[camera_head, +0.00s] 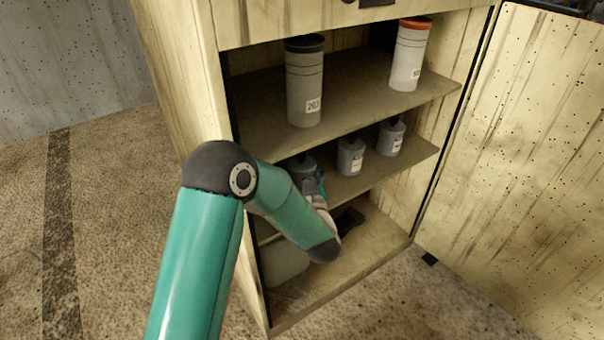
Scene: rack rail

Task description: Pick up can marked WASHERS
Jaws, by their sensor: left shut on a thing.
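My left gripper (315,184) reaches into the cabinet at the middle shelf and is shut on a small grey can (303,165) with a dark top. My own arm hides most of that can, and its label does not show. Two similar grey cans with white labels stand upright on the same shelf to its right, the near one (350,157) and the far one (390,138). Their label words are too small to read. My right gripper is not in view.
The open cabinet's upper shelf (350,98) holds a tall grey canister (305,85) and a white canister (409,55) with an orange lid. A rounded grey object (284,266) and a dark object (349,219) are low in the cabinet. The open door (520,140) stands at right.

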